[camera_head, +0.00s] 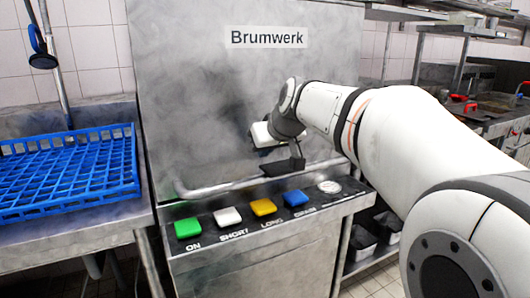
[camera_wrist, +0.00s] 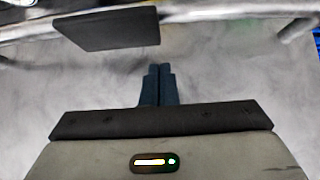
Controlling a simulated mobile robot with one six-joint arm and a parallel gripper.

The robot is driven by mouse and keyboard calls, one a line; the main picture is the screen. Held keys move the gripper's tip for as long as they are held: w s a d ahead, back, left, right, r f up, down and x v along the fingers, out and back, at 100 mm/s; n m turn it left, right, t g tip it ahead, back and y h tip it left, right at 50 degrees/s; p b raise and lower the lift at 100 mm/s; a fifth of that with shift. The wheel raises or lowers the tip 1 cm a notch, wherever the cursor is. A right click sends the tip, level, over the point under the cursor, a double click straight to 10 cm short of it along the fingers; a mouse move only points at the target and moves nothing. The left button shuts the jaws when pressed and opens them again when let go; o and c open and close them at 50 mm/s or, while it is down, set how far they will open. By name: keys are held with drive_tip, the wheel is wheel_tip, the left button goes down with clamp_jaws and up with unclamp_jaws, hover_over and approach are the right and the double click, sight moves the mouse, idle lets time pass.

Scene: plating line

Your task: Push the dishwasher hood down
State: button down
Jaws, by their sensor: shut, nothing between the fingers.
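The dishwasher hood (camera_head: 200,95) is a large steel panel marked "Brumwerk". In the head view it reaches low, its lower part close above the button panel (camera_head: 218,226). A bar handle (camera_head: 222,188) runs across its lower front, with a dark flat plate (camera_head: 275,170) at its middle; the plate also shows in the wrist view (camera_wrist: 108,29). My gripper (camera_head: 298,153) is just above the plate, in front of the hood. In the wrist view its fingers (camera_wrist: 158,70) are together and empty, apart from the plate in the picture. Whether they touch anything is unclear.
A blue dish rack (camera_head: 70,175) sits on the steel counter at the left, beside the machine. Green, white, yellow and blue buttons and a round dial (camera_head: 329,187) line the panel. A lower shelf with dark bins (camera_head: 362,240) stands at the right, behind my arm.

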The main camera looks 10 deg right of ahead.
drive_tip(key=w+r+p+v, duration=0.1)
drive_tip(key=v, duration=0.9)
drive_tip(key=s+d+f+m+g+h+p, duration=0.1)
drive_tip(key=s+f+g+p, duration=0.2)
drive_tip(key=s+p, duration=0.6)
drive_tip(key=s+d+f+m+g+h+p, duration=0.1)
drive_tip(key=s+f+p, duration=0.4)
drive_tip(key=s+p, duration=0.5)
drive_tip(key=shift+s+d+f+m+g+h, duration=0.35)
drive_tip(key=shift+s+d+m+g, duration=0.55)
drive_tip(key=shift+s, duration=0.8)
drive_tip(key=shift+a+r, duration=0.15)
drive_tip(key=shift+a, duration=0.1)
